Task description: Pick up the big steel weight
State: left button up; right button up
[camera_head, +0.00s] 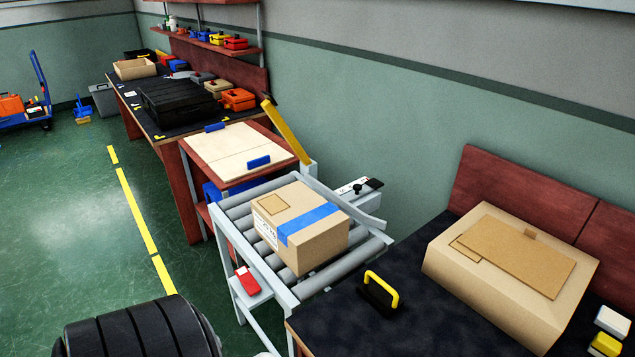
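I cannot surely identify a big steel weight. The closest candidate is a dark block with a yellow handle (381,290), on the dark top of the workbench (440,318) at the lower right, near its left edge. Its handle stands up and nothing is touching it. Small white (612,321) and yellow (606,344) blocks sit at the lower right edge; their material is unclear. Neither of my grippers is in view.
A taped carton (300,226) sits on the roller conveyor (340,275), left of the dark block. A larger carton (510,272) stands to its right on the bench. A cluttered workbench (183,162) is farther back. Green floor (75,220) is open at left.

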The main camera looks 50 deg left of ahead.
aim_at(386, 300)
jog(key=u, duration=1.1)
